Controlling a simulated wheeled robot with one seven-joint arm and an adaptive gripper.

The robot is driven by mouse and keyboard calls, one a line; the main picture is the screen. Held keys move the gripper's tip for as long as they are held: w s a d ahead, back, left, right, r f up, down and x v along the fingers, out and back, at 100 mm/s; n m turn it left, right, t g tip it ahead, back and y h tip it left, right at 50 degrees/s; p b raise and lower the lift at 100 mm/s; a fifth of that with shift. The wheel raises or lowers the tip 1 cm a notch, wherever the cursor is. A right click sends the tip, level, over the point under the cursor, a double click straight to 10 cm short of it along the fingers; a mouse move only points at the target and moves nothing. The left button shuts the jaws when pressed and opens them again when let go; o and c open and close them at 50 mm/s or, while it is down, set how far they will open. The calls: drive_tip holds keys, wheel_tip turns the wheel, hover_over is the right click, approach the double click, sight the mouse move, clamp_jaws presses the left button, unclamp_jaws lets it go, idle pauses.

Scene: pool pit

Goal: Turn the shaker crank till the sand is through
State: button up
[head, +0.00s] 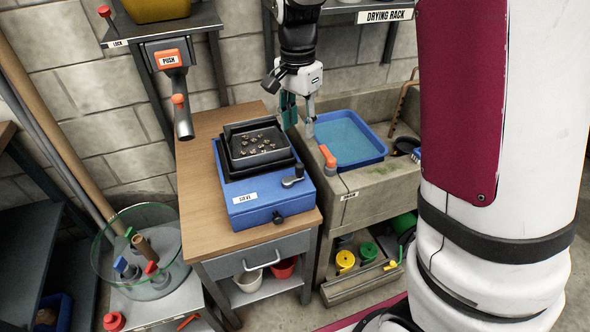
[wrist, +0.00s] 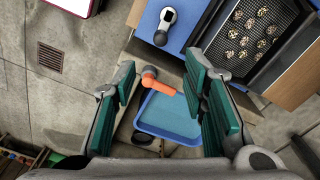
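The shaker is a blue box (head: 262,207) labelled SIEVE on the wooden bench. A black tray (head: 238,166) on its top holds several brownish lumps (head: 255,144); in the wrist view the lumps (wrist: 245,38) lie on a dark mesh. I cannot make out loose sand on it. The crank (head: 292,180) is a dark handle on the box's right side; its rounded end shows in the wrist view (wrist: 165,22). My gripper (head: 299,124) hangs above and behind the crank, near the sink's left edge, apart from the shaker. Its teal-padded fingers (wrist: 160,72) are wide apart with nothing held.
A blue basin (head: 345,140) of water sits in the concrete sink, with an orange-handled tap (head: 327,158) in front of it. A glass bowl (head: 150,275) with tools is at lower left.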

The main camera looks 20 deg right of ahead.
sight(300, 164)
drive_tip(key=shift+n, duration=0.4)
wheel_tip(300, 164, down, 14)
drive_tip(key=b, duration=0.2)
drive_tip(key=shift+s+d+r+b, duration=0.1)
drive_tip(key=shift+d+r+b, duration=0.05)
drive_tip(key=shift+b, duration=0.15)
clamp_jaws()
